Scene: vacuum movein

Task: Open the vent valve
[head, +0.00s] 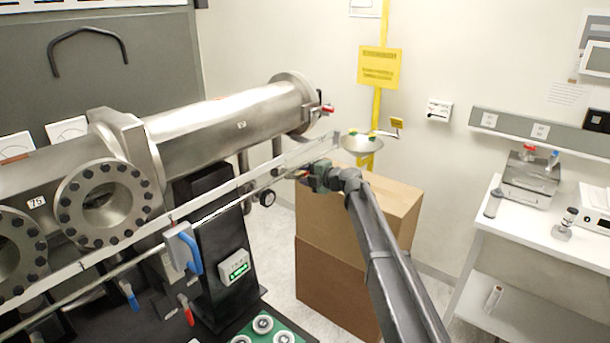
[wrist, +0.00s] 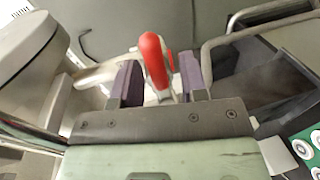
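A red-handled lever (wrist: 154,60) on a pale metal fitting stands in the middle of the wrist view. No label shows that it is the vent valve. My gripper (wrist: 159,78) has its two dark purple fingers apart, one on each side of the lever. The lever is nearer the right finger; a gap shows at the left one. In the head view my gripper (head: 304,176) is at the long metal rail in front of the steel chamber (head: 225,120). A small red patch shows at its tip there, with the fitting mostly hidden.
Another red handle (head: 328,109) is on the chamber's far end. A blue handle (head: 193,252) and a lower red handle (head: 187,312) are at the left. Cardboard boxes (head: 330,275) stand behind my arm. A white bench (head: 535,230) is at the right.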

